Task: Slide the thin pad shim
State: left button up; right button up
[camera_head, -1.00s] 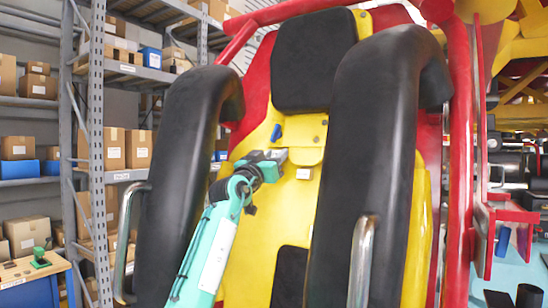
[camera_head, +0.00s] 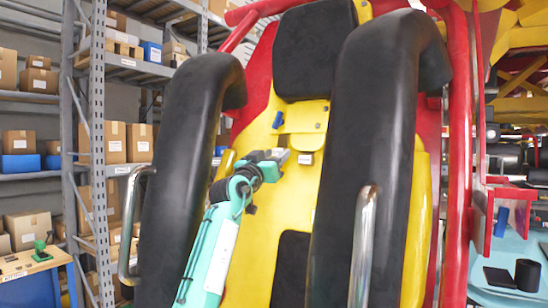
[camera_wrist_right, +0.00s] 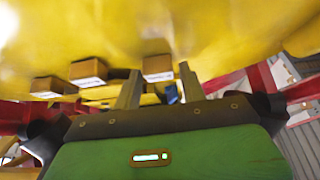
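A tall coaster seat with a yellow shell (camera_head: 312,187) and black pads fills the middle of the head view. My right gripper (camera_head: 284,157) is in front of the shell, between the two black shoulder bars. In the right wrist view its two fingers (camera_wrist_right: 160,90) stand apart with a gap between them and hold nothing I can make out. A small tan block (camera_head: 305,158) is on the shell just right of the fingertips. Several tan blocks, one of them here (camera_wrist_right: 157,67), show beyond the fingers. I cannot tell which piece is the thin pad shim. My left gripper is out of view.
The left shoulder bar (camera_head: 185,160) and right shoulder bar (camera_head: 365,150) flank my right arm closely. A blue piece (camera_head: 278,119) is on the shell above the gripper. Shelves of boxes stand at left. A light blue surface (camera_head: 508,260) with dark items is at right.

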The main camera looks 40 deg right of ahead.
jog(key=b+v, duration=0.6)
jog(key=v, duration=0.7)
jog(key=shift+a+f+b, duration=0.2)
jog(key=shift+a+b, duration=0.15)
